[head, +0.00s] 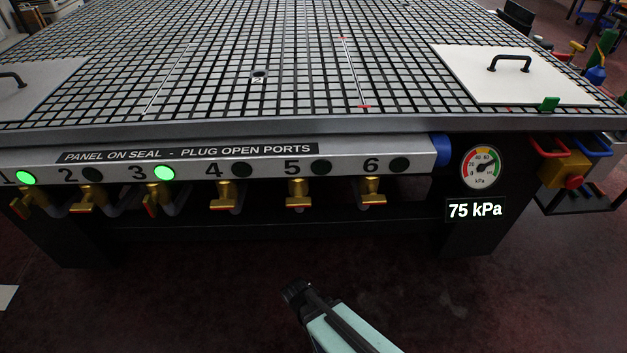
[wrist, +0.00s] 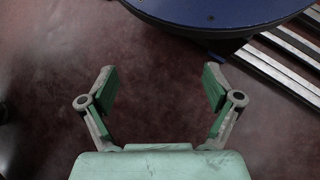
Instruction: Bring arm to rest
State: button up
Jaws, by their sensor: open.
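My gripper (wrist: 159,88) is open and empty in the wrist view, its two green-padded fingers spread apart above the dark red floor (wrist: 150,50). Nothing is between the fingers. In the head view a pale green part of my arm (head: 345,330) with a dark end shows at the bottom, in front of the table and apart from it. The fingers cannot be made out in the head view.
The vacuum grid table (head: 300,125) fills the back, with a white panel (head: 470,85) at right and another (head: 40,85) at left. Lamps 1 and 3 are green; the gauge (head: 481,167) reads 75 kPa. A dark blue round shape (wrist: 215,12) and metal rails (wrist: 290,65) lie near my gripper.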

jog(key=s+d+f+m+g+y, duration=0.3)
jog(key=s+d+m+g+y, duration=0.3)
jog(key=s+d, duration=0.45)
jog(key=w+r+t+p, duration=0.2)
jog(key=r+p, duration=0.6)
jog(key=p, duration=0.4)
jog(key=w+r+t+p, duration=0.2)
jog(key=r+p, duration=0.6)
jog(key=p, duration=0.4)
jog(key=shift+r+m+t+p, duration=0.15)
jog(key=shift+m+t+p, duration=0.25)
jog(key=shift+t, duration=0.3)
